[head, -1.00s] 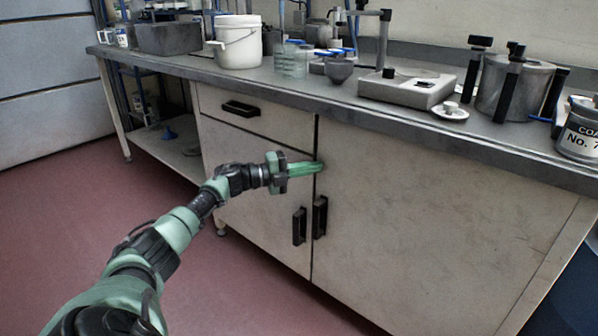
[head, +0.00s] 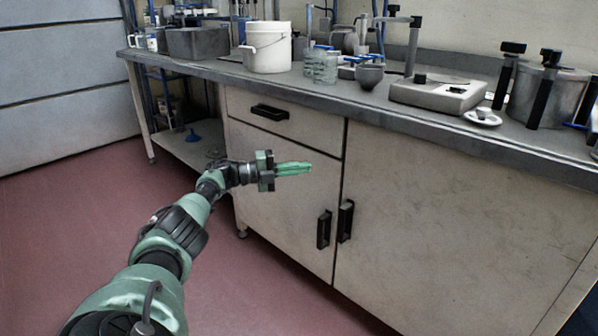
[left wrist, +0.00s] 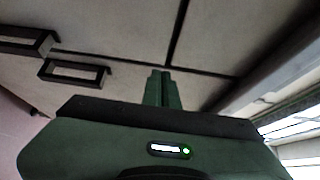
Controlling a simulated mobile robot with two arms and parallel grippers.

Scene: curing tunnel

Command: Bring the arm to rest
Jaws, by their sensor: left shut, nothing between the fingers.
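My left arm reaches in from the lower left in the head view. Its green left gripper (head: 293,169) is shut and empty, pointing right in front of the cabinet (head: 420,215). It is below the drawer and to the left of and above the black door handles. In the left wrist view the closed green fingers (left wrist: 161,88) show at the centre with nothing between them. Cabinet seams and two dark handles (left wrist: 75,72) show beyond them. My right gripper is not in view.
The grey worktop (head: 390,112) above holds a white bucket (head: 268,48), glass beakers (head: 320,66), a flat grey device (head: 437,92) and a metal pot (head: 548,92). An open shelf (head: 190,148) is at the left. The red floor (head: 60,220) is clear.

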